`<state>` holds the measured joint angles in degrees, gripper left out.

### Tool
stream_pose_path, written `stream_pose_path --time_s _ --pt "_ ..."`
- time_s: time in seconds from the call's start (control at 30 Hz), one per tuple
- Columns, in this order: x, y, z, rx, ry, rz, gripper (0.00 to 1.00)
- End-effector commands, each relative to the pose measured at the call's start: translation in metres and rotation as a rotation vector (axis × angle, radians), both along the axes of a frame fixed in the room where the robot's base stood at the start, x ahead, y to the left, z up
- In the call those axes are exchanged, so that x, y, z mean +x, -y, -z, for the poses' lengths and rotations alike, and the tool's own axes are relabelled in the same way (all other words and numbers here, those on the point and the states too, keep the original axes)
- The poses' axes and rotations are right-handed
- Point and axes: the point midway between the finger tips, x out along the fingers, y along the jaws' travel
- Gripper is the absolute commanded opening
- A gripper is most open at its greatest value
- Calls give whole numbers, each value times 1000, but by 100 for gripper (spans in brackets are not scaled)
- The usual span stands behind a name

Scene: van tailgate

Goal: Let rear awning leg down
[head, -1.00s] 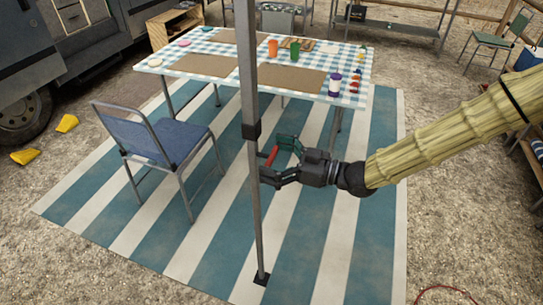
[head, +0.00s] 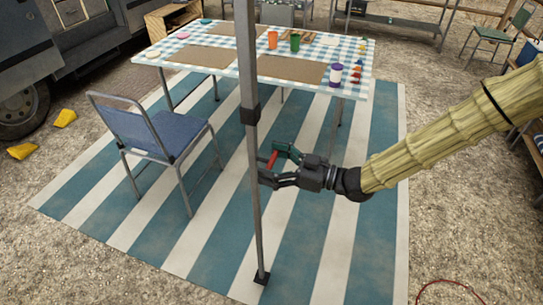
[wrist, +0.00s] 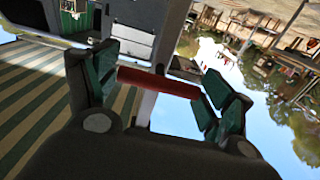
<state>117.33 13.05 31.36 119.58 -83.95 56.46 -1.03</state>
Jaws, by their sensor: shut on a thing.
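The awning leg is a grey metal pole (head: 254,180) standing almost upright in the head view. It has a black collar (head: 250,114) partway up and a small dark foot plate (head: 261,278) at the bottom, over the striped mat. I cannot tell whether the foot touches the mat. A red bar (head: 272,160) is at the pole below the collar. My gripper (head: 276,165) is shut on this bar, from the pole's right side. In the wrist view the red bar (wrist: 158,82) spans between the green-padded fingers, with the pole behind it.
A blue folding chair (head: 168,137) stands left of the pole. A table with a checked cloth (head: 222,50) stands behind it, holding cups and mats. The blue and white striped mat (head: 330,240) is clear to the right of the foot. A red cord (head: 448,285) lies lower right.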

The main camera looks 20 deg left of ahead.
Motion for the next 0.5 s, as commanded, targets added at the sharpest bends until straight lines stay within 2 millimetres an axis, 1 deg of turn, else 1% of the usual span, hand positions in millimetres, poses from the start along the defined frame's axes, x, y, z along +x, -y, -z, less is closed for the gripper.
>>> stream_pose_path --time_s 0.03,0.2,0.33,0.5 --pt "0 0 16 -1 -2 0 38" --pt "0 -1 45 0 -3 0 38" --pt "0 0 54 0 -2 0 38" --pt "0 0 53 0 -2 1 38"
